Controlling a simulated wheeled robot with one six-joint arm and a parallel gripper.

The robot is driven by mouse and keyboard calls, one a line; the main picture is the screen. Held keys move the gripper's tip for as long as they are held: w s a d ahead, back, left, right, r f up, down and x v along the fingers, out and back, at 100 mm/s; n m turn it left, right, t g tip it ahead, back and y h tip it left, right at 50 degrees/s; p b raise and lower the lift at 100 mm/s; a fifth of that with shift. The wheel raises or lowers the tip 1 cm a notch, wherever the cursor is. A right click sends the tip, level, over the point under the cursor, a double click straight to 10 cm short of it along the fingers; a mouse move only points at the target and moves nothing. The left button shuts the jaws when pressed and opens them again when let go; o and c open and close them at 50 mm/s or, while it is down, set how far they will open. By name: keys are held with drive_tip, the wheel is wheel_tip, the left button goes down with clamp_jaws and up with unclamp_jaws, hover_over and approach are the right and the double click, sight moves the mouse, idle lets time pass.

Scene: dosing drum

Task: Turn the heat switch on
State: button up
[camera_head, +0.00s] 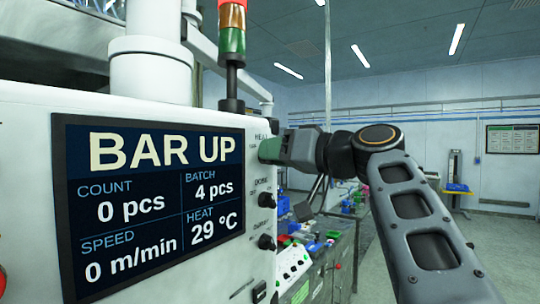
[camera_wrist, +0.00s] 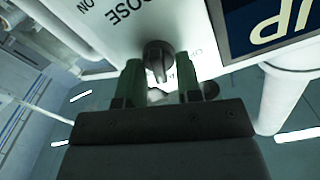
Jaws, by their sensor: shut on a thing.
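The heat switch (camera_wrist: 158,56) is a dark rotary knob on the white panel. It shows in the wrist view between the two green fingers of my gripper (camera_wrist: 162,84), near upside-down OFF lettering. My gripper (camera_head: 268,150) is shut on the knob, one finger on each side. In the head view it reaches the panel's right face just under the HEAT label (camera_head: 262,135) and hides the knob there. Which way the knob is set is hard to tell. The display (camera_head: 150,195) reads BAR UP, heat 29 °C and speed 0 m/min.
The DOSE knob (camera_head: 266,200) and another dark knob (camera_head: 266,242) sit below on the same face. A signal tower (camera_head: 232,50) with red and green sections stands above the cabinet. A bench with coloured items (camera_head: 310,245) is behind, to the right. Open floor lies at the far right.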

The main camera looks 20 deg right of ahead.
drive_tip(key=shift+w+f+m, duration=0.1)
drive_tip(key=shift+f+m, duration=0.05)
drive_tip(key=shift+m, duration=0.95)
drive_tip(key=shift+d, duration=0.1)
drive_tip(key=o, duration=0.8)
drive_tip(key=shift+d, duration=0.1)
drive_tip(key=shift+o, duration=0.3)
drive_tip(key=b+v, duration=0.3)
drive_tip(key=v, duration=1)
drive_tip(key=shift+s, duration=0.4)
drive_tip(key=shift+d, duration=0.15)
